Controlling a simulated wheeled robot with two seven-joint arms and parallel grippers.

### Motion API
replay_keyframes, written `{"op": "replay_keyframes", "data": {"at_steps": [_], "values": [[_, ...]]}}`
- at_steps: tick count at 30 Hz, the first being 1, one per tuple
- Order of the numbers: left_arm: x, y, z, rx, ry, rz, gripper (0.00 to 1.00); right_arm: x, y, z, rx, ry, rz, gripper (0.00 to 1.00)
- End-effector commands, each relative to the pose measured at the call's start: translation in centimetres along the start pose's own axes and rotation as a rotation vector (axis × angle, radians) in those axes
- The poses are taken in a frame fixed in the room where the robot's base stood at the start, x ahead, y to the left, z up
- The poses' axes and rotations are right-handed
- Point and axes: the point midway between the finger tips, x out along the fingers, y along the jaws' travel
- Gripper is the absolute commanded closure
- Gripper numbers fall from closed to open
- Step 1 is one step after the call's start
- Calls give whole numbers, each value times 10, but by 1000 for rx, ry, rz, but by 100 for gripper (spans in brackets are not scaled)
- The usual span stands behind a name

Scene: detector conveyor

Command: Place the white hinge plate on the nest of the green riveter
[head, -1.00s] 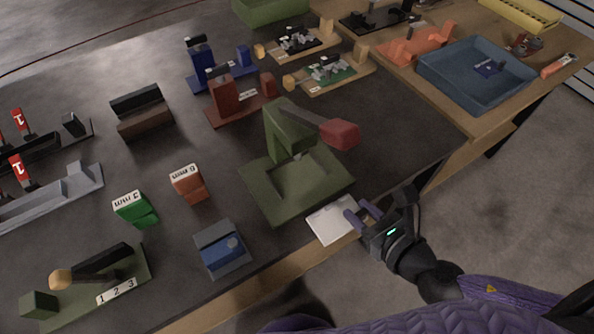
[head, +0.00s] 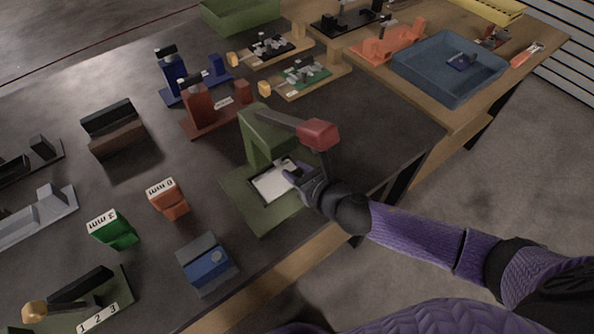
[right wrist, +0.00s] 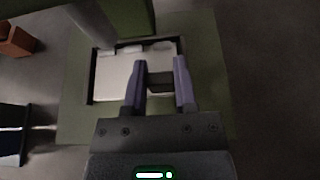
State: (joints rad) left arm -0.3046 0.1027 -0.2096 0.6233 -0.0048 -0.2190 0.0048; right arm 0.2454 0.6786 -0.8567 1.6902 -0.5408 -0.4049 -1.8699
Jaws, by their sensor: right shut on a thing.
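The green riveter (head: 257,137) stands near the table's front edge, its lever with a red end (head: 318,134) sticking out to the right. The white hinge plate (head: 268,184) is over the riveter's base, inside the dark-edged nest, below the lever. In the right wrist view the plate (right wrist: 110,78) looks flat, with dark nest edging (right wrist: 91,92) along its left and far sides. My right gripper (head: 287,167) is shut on the plate; its purple fingers (right wrist: 158,65) cover part of it. I cannot tell whether the plate touches the nest floor. My left gripper is out of view.
An orange block (head: 167,202), a green block (head: 112,230) and a blue-and-grey box (head: 207,264) stand left of the riveter. Red (head: 200,108) and blue (head: 175,77) fixtures stand behind it. A blue tray (head: 410,75) is on the wooden table at right.

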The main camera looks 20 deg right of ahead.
Motion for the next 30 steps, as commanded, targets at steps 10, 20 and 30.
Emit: {"op": "replay_keyframes", "data": {"at_steps": [10, 20, 30], "values": [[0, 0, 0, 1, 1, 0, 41, 0, 0, -1, 0, 0, 0, 30], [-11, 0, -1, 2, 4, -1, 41, -28, 0, 2, -1, 3, 0, 30], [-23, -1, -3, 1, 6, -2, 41, -110, 0, 1, 1, 3, 0, 30]]}}
